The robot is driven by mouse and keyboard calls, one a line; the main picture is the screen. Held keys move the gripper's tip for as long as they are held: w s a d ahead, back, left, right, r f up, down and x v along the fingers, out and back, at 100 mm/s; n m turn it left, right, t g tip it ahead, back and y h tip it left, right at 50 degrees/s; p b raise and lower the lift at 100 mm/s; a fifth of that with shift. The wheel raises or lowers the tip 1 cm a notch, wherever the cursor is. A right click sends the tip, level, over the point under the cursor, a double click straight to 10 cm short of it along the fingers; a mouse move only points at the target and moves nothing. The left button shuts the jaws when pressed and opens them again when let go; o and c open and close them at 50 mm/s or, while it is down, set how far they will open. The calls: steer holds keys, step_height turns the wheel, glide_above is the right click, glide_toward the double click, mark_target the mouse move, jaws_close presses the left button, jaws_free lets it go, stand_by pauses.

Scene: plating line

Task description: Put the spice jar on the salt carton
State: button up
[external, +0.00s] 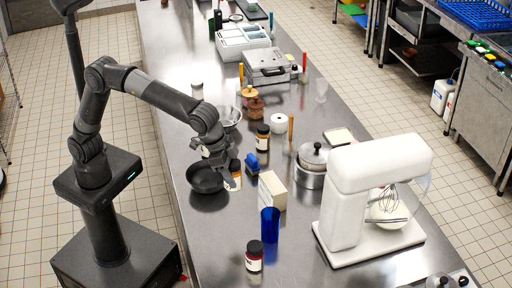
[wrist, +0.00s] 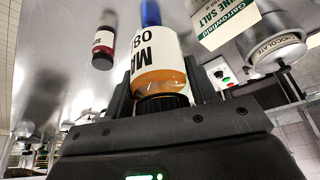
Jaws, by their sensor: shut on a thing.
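My gripper (external: 224,160) is shut on a spice jar (external: 235,182) with a dark lid, a white label and orange-brown contents. In the wrist view the jar (wrist: 158,60) sits between the two fingers, dark lid toward the palm. Whether its base touches the counter is hard to tell. The salt carton (external: 273,191), a pale upright box, stands on the counter just right of the jar and apart from it. Part of its green-lettered face shows at the top of the wrist view (wrist: 222,22).
A black pan (external: 204,181) lies left of the jar. A blue cup (external: 270,224) stands close in front of the carton, a red-filled jar (external: 254,258) nearer the front. A blue object (external: 252,164), lidded pot (external: 311,170) and white mixer (external: 365,190) stand behind and right.

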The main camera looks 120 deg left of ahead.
steer(key=w+a+r+n, duration=0.1)
steer(key=w+a+r, duration=0.1)
steer(key=a, duration=0.4)
glide_above(273, 182)
steer(key=shift+d+f, duration=0.1)
steer(key=shift+f, duration=5.25)
steer(key=shift+f, duration=0.15)
steer(key=o, duration=1.1)
steer(key=shift+o, duration=0.2)
